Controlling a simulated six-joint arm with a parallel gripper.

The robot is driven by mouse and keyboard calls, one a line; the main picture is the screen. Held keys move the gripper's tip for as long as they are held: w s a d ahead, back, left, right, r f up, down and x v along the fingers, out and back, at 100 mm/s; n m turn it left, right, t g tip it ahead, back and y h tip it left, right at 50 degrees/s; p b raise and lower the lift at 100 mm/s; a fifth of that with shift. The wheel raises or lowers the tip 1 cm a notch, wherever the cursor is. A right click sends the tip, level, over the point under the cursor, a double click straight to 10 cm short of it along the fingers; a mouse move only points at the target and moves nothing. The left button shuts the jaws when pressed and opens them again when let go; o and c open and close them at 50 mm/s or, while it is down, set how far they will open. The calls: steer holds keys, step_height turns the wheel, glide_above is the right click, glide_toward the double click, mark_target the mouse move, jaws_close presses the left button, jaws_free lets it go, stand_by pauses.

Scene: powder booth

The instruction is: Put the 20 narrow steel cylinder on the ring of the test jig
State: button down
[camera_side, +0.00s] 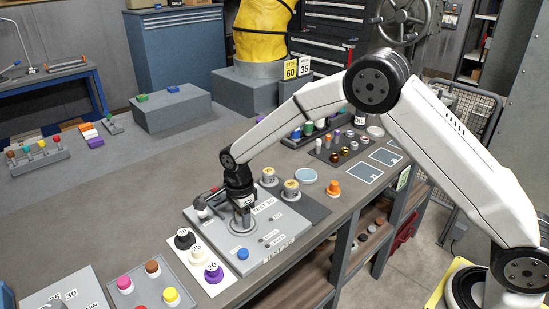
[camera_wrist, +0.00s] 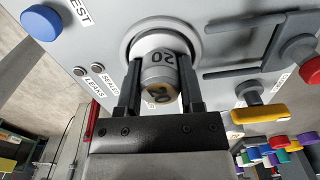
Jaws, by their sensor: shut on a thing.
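The narrow steel cylinder marked 20 (camera_wrist: 160,68) is between the fingers of my gripper (camera_wrist: 160,90) in the wrist view. My gripper is shut on it. The cylinder is in line with the round ring (camera_wrist: 190,25) of the test jig (camera_wrist: 110,35). I cannot tell whether its far end touches the ring. In the side view my gripper (camera_side: 241,212) points down over the ring (camera_side: 242,227) on the grey jig panel (camera_side: 215,236), and hides most of the cylinder. A blue button (camera_wrist: 41,23) is on the panel.
A white board with black, white and purple knobs (camera_side: 214,273) lies left of the jig. A lever with a red knob (camera_wrist: 308,72) sits beside the ring.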

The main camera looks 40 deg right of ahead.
stand_by(0.4)
steer(key=shift+c, duration=0.7)
jaws_free()
steer(key=shift+o, duration=0.7)
steer(key=shift+r, duration=3.95)
